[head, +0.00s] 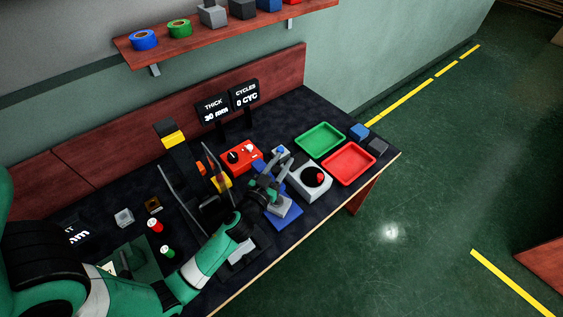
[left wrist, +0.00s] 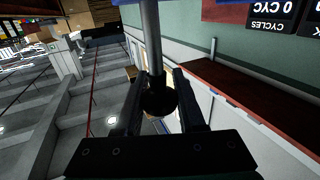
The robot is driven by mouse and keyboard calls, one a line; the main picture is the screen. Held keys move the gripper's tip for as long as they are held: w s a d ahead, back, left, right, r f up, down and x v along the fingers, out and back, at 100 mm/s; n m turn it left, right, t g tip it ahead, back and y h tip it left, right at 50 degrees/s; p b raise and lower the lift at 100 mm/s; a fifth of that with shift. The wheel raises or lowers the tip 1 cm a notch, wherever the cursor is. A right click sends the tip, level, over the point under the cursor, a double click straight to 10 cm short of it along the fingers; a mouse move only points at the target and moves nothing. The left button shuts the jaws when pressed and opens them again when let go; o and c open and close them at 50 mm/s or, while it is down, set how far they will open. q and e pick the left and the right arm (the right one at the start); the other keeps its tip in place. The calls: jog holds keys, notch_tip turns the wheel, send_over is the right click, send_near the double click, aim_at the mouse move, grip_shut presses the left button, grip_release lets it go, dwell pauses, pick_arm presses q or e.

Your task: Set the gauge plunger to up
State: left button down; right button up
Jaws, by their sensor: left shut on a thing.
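The gauge has a blue base (head: 286,217) and stands near the front edge of the bench, partly hidden by my left gripper (head: 277,172). In the left wrist view, a grey metal rod (left wrist: 151,35) ends in a dark round knob (left wrist: 159,96) between the fingers of my left gripper (left wrist: 157,92). The gripper is shut on this knob, which I take to be the gauge plunger's. The plunger's height on the gauge is hard to tell. The thickness display (head: 214,110) reads 30 mm. My right gripper is in neither view.
Right of the gauge is a grey box with a red button (head: 309,181). Behind are a red control box (head: 239,156) and a cycles display (head: 245,94) reading 0 CYC. Green (head: 320,140) and red (head: 349,163) trays lie at the right. A shelf (head: 220,37) hangs above.

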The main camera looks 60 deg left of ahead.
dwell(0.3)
pick_arm(q)
notch_tip(320, 180, up, 5)
jog(key=p, duration=0.4)
jog(key=shift+f, duration=0.15)
jog(key=c, duration=0.5)
grip_release()
jog(key=shift+s+d+f, duration=0.1)
jog(key=b+v, duration=0.4)
jog(key=v, duration=0.7)
jog(key=shift+s, duration=0.15)
jog(key=shift+d, duration=0.15)
